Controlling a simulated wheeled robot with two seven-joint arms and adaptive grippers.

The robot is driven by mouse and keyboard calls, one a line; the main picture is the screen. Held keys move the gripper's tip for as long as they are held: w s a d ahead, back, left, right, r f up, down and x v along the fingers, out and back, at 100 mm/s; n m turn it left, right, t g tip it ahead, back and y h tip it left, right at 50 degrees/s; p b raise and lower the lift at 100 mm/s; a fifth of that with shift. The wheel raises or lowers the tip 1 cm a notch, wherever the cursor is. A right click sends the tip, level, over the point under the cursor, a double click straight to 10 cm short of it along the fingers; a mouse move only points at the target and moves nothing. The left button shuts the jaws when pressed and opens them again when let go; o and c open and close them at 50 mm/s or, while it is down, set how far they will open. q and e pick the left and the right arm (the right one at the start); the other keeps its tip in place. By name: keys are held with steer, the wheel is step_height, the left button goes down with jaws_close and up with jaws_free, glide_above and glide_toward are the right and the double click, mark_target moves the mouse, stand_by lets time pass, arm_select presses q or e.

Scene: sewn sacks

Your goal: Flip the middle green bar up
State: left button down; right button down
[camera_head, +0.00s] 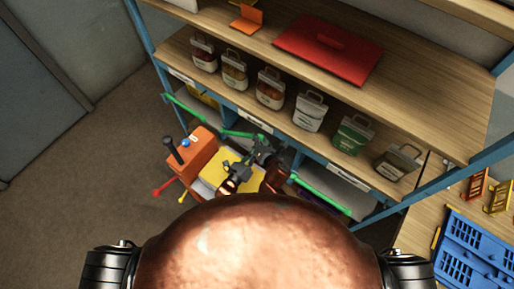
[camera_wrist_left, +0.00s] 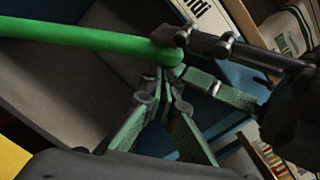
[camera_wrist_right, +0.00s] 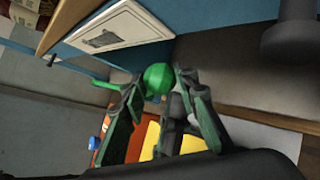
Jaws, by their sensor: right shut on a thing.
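The middle green bar (camera_head: 238,134) runs along the shelf front in the head view, below the row of sacks. My right gripper (camera_head: 262,149) is shut on it near its right end. In the right wrist view the bar's round end (camera_wrist_right: 157,78) shows between the fingers. In the left wrist view the bar (camera_wrist_left: 90,33) comes in from the left and ends at the right gripper's fingers. My left gripper (camera_head: 239,168) is just in front of the bar; its fingertips (camera_wrist_left: 168,74) are together below the bar's end and appear empty.
Other green bars lie to the left (camera_head: 184,110) and right (camera_head: 325,198). An orange machine (camera_head: 190,152) with levers and a yellow pad (camera_head: 212,170) stand close by my left gripper. Several sacks (camera_head: 270,89) stand on the shelf above. Open floor (camera_head: 90,150) lies to the left.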

steer(key=c, duration=1.5)
jaws_free()
steer(key=shift+s+d+f, duration=0.3)
steer(key=shift+d+f, duration=0.05)
steer(key=shift+f, duration=0.35)
arm_select(q)
steer(key=shift+w+a+r, duration=0.15)
steer(key=shift+w+r, duration=0.15)
steer(key=shift+r, duration=0.3)
arm_select(e)
steer(key=shift+r, duration=0.1)
steer(key=shift+r, duration=0.1)
